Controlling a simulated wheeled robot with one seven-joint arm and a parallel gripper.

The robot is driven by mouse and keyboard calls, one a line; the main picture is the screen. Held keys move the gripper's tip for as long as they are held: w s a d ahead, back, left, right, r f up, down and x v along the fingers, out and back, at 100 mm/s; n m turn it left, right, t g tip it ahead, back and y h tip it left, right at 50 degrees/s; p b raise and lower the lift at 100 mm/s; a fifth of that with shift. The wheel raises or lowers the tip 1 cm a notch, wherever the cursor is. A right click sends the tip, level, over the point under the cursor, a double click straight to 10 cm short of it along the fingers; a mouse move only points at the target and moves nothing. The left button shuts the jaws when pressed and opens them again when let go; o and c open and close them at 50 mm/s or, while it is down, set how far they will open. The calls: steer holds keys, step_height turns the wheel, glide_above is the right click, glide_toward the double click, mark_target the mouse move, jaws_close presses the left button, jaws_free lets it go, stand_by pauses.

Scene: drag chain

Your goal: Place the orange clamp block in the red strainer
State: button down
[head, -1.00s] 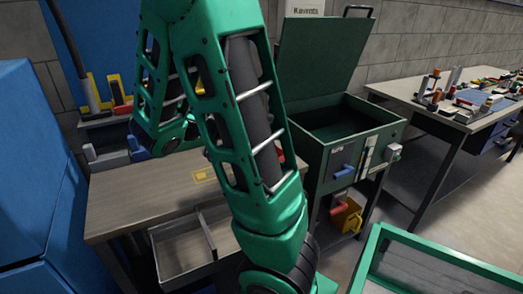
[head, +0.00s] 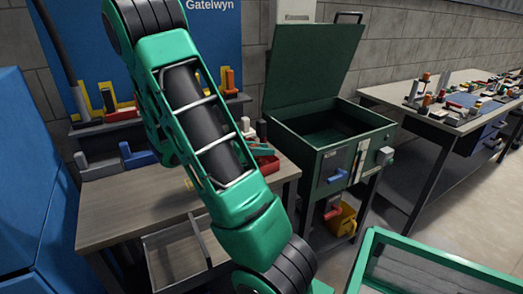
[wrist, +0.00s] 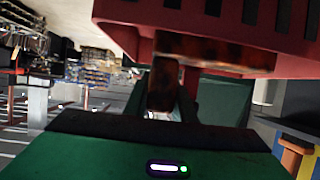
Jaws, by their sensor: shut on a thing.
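In the wrist view, my gripper (wrist: 168,100) is shut on a dark orange-brown piece, which I take for the orange clamp block (wrist: 163,82). A wider orange-brown band runs across above the jaws, in shadow. A red slotted thing, likely the red strainer (wrist: 180,20), fills the top of the wrist view, very close to the held piece. Whether they touch, I cannot tell. In the head view, a red open container (head: 266,163) stands on the workbench, partly behind my arm. My arm hides the gripper there.
The wooden workbench (head: 125,210) has free room at its left, with an open drawer (head: 175,255) below. Grey and blue brackets (head: 137,156) stand at its back. A green lidded cabinet (head: 335,140) stands to the right. A green-rimmed case (head: 430,255) is at front right.

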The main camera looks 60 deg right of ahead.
steer(key=c, duration=1.8)
jaws_free()
steer(key=shift+o, duration=0.2)
steer(key=shift+a, duration=0.1)
steer(key=v, duration=1.2)
steer(key=s+n+y, duration=0.1)
steer(key=s+f+y, duration=0.1)
steer(key=s+a+f+n+y, duration=0.1)
steer(key=s, duration=0.1)
steer(key=shift+s+a+n+t, duration=0.1)
steer(key=shift+s+n+t, duration=0.05)
steer(key=shift+n+t, duration=0.15)
steer(key=s+a+n+t+y, duration=0.2)
steer(key=s+a+n+y, duration=0.2)
steer(key=a+n, duration=0.3)
steer(key=s+a+r+n+t+y, duration=0.1)
steer(key=s+a+n+t+y, duration=0.1)
steer(key=s+a+n+y, duration=0.3)
steer(key=shift+s+a+r+n+t, duration=0.2)
steer(key=shift+s+a+n+t, duration=0.5)
steer(key=shift+a, duration=1.45)
steer(key=shift+w+g, duration=0.1)
steer(key=shift+g, duration=0.2)
